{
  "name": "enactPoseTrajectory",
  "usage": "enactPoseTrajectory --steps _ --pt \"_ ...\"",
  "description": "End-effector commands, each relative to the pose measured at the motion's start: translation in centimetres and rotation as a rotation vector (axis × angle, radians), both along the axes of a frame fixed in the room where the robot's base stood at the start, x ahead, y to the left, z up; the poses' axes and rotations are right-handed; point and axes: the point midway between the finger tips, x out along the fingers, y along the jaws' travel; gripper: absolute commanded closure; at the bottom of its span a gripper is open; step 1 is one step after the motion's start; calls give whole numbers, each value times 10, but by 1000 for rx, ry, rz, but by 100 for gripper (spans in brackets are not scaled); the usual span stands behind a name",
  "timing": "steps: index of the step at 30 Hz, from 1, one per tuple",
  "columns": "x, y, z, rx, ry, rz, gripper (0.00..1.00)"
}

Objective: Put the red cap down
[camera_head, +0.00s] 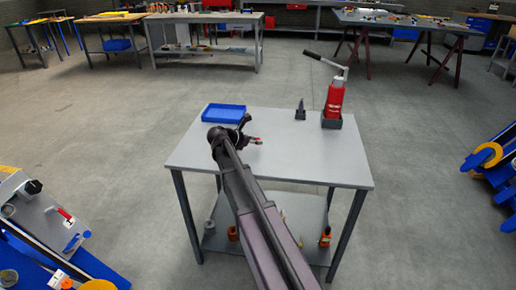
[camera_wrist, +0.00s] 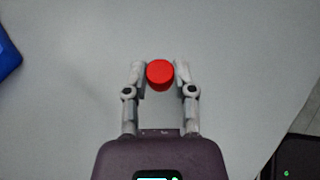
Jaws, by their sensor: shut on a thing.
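The red cap (camera_wrist: 160,75) is small and round and sits between the two fingertips of my gripper (camera_wrist: 160,78) in the wrist view. My gripper is shut on it, one finger on each side. In the head view the red cap (camera_head: 257,140) shows as a small red spot at the tip of my gripper (camera_head: 254,140), over the grey table (camera_head: 310,165). I cannot tell whether the cap touches the tabletop or is a little above it.
A blue tray (camera_head: 224,112) lies at the table's back left. A red jack with a long handle (camera_head: 334,100) stands at the back right, with a small dark object (camera_head: 300,111) beside it. The table's front right is clear. Several items stand on the lower shelf (camera_head: 285,240).

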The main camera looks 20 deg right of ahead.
Motion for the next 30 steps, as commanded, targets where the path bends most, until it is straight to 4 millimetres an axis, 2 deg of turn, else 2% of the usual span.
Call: enactPoseTrajectory --steps 13,24,30 --pt "1 0 -3 0 0 1 100" --pt "1 0 -29 0 0 1 100" --pt "1 0 -36 0 0 1 100"
